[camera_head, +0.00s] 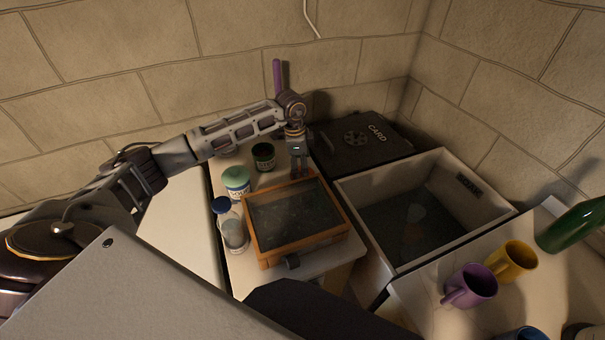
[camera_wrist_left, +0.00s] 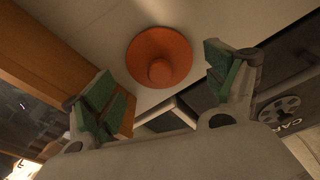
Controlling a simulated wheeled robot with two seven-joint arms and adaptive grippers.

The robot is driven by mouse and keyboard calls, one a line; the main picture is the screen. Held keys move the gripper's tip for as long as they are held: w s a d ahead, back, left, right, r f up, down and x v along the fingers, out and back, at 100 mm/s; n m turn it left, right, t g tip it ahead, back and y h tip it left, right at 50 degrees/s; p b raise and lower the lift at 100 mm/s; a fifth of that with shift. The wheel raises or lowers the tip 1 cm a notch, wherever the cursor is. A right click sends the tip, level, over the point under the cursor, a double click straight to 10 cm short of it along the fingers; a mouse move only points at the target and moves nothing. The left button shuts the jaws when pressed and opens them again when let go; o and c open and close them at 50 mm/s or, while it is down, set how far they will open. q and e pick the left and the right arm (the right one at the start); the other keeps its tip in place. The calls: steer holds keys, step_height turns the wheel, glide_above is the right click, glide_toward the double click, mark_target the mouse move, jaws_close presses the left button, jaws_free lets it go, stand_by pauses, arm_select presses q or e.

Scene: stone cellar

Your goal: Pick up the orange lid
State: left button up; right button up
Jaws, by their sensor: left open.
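The orange lid (camera_wrist_left: 158,57), round with a raised knob in the middle, lies on a pale surface in the left wrist view. In the head view I cannot make it out. My left gripper (camera_head: 300,171) points down behind the wooden box and beside the dark panel. In the left wrist view its green-padded fingers (camera_wrist_left: 160,72) are apart, one on each side of the lid in the picture. Nothing is between them in their grip, and the lid appears apart from the pads. My right gripper is not in view.
A wooden box with a glass top (camera_head: 253,240) stands close in front of the gripper. A green-lidded jar (camera_head: 236,180), a blue-capped jar (camera_head: 233,232) and a dark green can (camera_head: 263,157) stand left. A dark panel marked CARD (camera_head: 365,150) and an open bin (camera_head: 440,170) lie right.

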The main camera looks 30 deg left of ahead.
arm_select(q)
steer(key=shift+w+d+f, duration=0.1)
steer(key=shift+f, duration=1.1)
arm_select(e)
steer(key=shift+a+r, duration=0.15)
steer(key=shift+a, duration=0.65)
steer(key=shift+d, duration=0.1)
arm_select(q)
steer(key=c, duration=0.8)
steer(key=shift+c, duration=0.2)
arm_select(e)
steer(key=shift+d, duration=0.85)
arm_select(q)
steer(key=shift+c, duration=0.3)
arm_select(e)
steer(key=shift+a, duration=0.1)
arm_select(q)
steer(key=shift+c, duration=0.3)
steer(key=shift+s+f, duration=0.1)
steer(key=shift+s, duration=0.15)
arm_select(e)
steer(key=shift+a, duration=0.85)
